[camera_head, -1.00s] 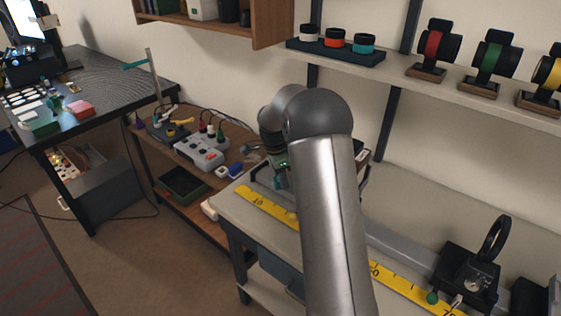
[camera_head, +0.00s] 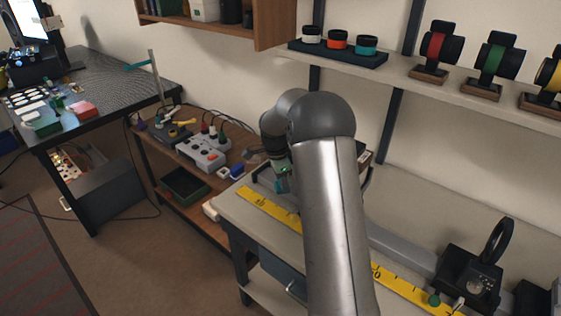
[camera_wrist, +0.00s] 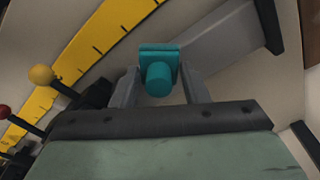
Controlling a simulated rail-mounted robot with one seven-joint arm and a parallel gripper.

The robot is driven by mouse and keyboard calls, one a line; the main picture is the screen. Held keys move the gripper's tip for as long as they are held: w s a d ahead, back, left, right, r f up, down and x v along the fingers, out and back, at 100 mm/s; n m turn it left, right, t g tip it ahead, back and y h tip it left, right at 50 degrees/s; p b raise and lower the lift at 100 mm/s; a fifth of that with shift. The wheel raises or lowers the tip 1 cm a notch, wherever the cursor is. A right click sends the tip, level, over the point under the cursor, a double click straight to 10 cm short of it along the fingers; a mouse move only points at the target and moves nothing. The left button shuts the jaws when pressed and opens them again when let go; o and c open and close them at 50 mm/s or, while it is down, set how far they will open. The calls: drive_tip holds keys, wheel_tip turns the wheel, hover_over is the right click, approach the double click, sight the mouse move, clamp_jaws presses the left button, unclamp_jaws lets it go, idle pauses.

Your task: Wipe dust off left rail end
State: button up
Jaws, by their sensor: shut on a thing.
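My gripper (camera_wrist: 160,88) is shut on a teal block with a round knob (camera_wrist: 158,75), its two grey fingers on either side of the knob. The block's flat part is over or against the grey rail (camera_wrist: 222,32) in the wrist view; I cannot tell whether they touch. In the head view the rail (camera_head: 400,243) runs along the bench beside a yellow ruler (camera_head: 262,206). My arm covers its middle, and its left end is partly hidden near my gripper (camera_head: 284,190). I cannot make out any dust.
A black mount with a ring (camera_head: 470,275) stands on the rail at the right. Knobs, one yellow (camera_wrist: 41,75) and one red (camera_wrist: 4,111), show at the wrist view's left. A wooden side bench (camera_head: 160,150) with a grey control box (camera_head: 203,153) stands left of the rail bench.

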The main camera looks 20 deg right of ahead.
drive_tip(key=shift+d+r+p, duration=0.1)
drive_tip(key=shift+r+p, duration=1.85)
drive_tip(key=shift+r, duration=2.1)
